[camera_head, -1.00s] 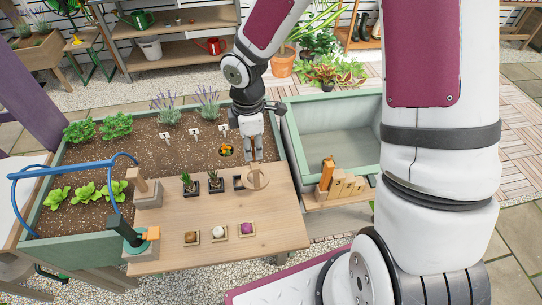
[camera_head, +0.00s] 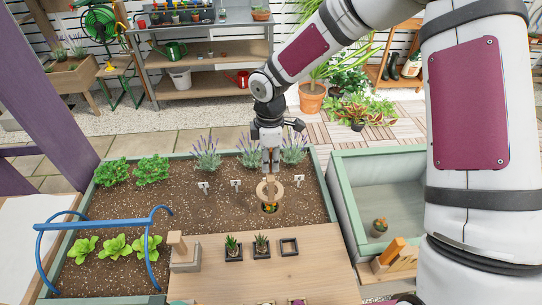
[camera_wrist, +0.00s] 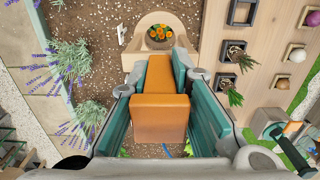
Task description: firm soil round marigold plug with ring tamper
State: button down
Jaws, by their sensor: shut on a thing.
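My gripper (camera_head: 270,166) is shut on the ring tamper, over the soil bed (camera_head: 115,225). In the wrist view my gripper (camera_wrist: 160,88) has its teal fingers on both sides of the tamper's orange handle (camera_wrist: 160,110). The tamper's pale wooden ring (camera_head: 259,190) shows beyond the fingertips, also in the wrist view (camera_wrist: 133,45). The orange marigold plug (camera_head: 270,208) shows at the ring's lower edge in the head view. In the wrist view the marigold (camera_wrist: 159,34) appears inside the ring's opening. Whether the ring touches the soil I cannot tell.
A wooden board (camera_head: 230,275) at the bed's front holds two small potted plants and an empty square frame (camera_head: 289,247). White labels (camera_head: 236,184) and lavender stand behind. A green tub (camera_head: 400,205) is right.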

aim_at(270, 175)
notch_tip(270, 175, down, 6)
jog(key=b, duration=0.2)
jog(key=shift+f+b, duration=0.15)
jog(key=shift+b, duration=0.2)
jog(key=shift+f, duration=0.55)
jog(key=shift+s+f+b, duration=0.1)
jog(key=shift+f+b, duration=0.5)
jog(key=shift+f, duration=0.1)
dwell(1.4)
jog(key=shift+r, duration=0.1)
